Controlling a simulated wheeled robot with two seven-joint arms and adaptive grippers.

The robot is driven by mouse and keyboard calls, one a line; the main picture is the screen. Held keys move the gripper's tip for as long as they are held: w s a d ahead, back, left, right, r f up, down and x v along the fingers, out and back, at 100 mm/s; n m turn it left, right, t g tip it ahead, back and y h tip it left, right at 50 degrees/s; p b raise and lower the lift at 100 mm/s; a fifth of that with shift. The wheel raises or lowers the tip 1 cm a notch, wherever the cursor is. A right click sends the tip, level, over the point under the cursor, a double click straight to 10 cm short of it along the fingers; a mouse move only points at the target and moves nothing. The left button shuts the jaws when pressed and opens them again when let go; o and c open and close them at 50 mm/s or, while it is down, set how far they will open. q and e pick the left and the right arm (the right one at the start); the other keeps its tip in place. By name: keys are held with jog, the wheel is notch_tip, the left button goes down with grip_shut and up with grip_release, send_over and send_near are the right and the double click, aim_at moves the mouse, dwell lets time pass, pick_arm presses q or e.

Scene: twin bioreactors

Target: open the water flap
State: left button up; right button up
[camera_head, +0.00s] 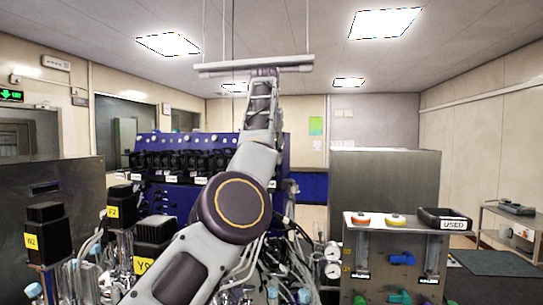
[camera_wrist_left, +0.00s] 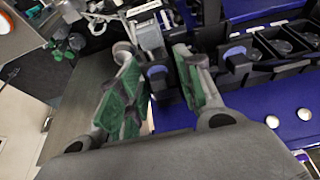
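My left gripper (camera_wrist_left: 160,95) shows in the left wrist view with its two green-padded fingers apart. A dark block with a blue knob (camera_wrist_left: 157,72) shows between and beyond the fingertips; I see no clear grip on it. In the head view my left arm rises through the middle and covers part of the blue cabinet (camera_head: 165,200). A row of black pump-like units (camera_head: 175,160) with small white labels runs along this cabinet. The labels are too small to read, so I cannot tell which part is the water flap. My right gripper is not seen.
Black motor heads with yellow labels (camera_head: 38,241) top vessels at the left. A steel cabinet (camera_head: 385,190) stands at the right, and a black USED tray (camera_head: 445,219) sits on a panel before it. Tubes crowd the bottom middle. A long bar (camera_head: 215,69) hangs overhead.

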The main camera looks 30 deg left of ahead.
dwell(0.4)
pick_arm(q)
jog(key=shift+f+t, duration=0.15)
jog(key=shift+t, duration=0.15)
jog(key=shift+s+f+t+y, duration=0.15)
jog(key=shift+t+y, duration=0.25)
jog(key=shift+t, duration=0.7)
jog(key=shift+f+t+y, duration=0.25)
jog(key=shift+t+y, duration=0.05)
jog(key=shift+t, duration=0.8)
jog(key=shift+f+t+y, duration=0.2)
jog(key=shift+t+y, duration=0.1)
jog(key=shift+t, duration=0.8)
jog(key=shift+f+t, duration=0.1)
jog(key=shift+t, duration=0.6)
jog(key=shift+w+f+t+y, duration=0.2)
jog(key=shift+t+y, duration=0.1)
jog(key=shift+t, duration=0.8)
jog(key=shift+w+f+t+y, duration=0.15)
jog(key=shift+t+y, duration=0.35)
jog(key=shift+t, duration=0.9)
